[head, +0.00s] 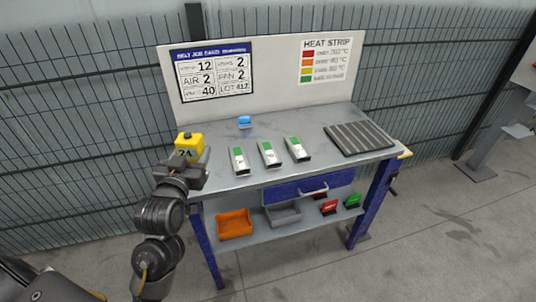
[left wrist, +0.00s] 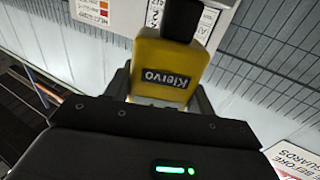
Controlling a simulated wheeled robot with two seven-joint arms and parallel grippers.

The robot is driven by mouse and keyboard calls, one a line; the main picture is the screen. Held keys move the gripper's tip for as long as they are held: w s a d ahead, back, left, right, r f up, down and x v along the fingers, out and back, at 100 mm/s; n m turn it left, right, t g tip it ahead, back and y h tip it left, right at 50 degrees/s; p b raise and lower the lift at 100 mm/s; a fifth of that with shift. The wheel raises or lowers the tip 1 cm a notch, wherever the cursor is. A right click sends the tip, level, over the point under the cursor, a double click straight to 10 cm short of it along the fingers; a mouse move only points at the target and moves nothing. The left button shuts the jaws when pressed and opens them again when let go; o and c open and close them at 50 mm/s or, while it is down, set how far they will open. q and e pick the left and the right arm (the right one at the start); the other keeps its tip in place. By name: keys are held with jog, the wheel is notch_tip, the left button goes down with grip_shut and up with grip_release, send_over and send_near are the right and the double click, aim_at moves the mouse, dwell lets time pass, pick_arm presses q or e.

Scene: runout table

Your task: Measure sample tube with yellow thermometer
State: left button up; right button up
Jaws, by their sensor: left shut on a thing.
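My left gripper (head: 187,162) is shut on the yellow thermometer (head: 189,144) and holds it upright by the table's left edge. The thermometer has a black top and markings on its face. In the left wrist view the thermometer (left wrist: 165,65) sits between the fingers, with a dark label on its yellow body. Three pale tubes with green patches lie apart on the tabletop: a left one (head: 239,161), a middle one (head: 269,154) and a right one (head: 297,149). I cannot tell which is the sample tube. My right gripper is not in view.
A small blue object (head: 244,121) stands at the back of the table (head: 215,173). A dark ribbed mat (head: 359,138) lies at the right. Below are a blue drawer (head: 290,191), an orange bin (head: 234,224) and a grey bin (head: 283,214). A board (head: 275,75) rises behind.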

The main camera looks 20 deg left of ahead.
pick_arm(q)
jog(key=shift+c, duration=0.9)
jog(key=shift+d, duration=0.15)
jog(key=d+f+m+h, duration=0.1)
jog(key=d+f+h, duration=0.1)
jog(key=d, duration=0.5)
jog(key=d+f+m+h, duration=0.2)
jog(key=d, duration=0.6)
jog(key=shift+s+t+h, duration=0.3)
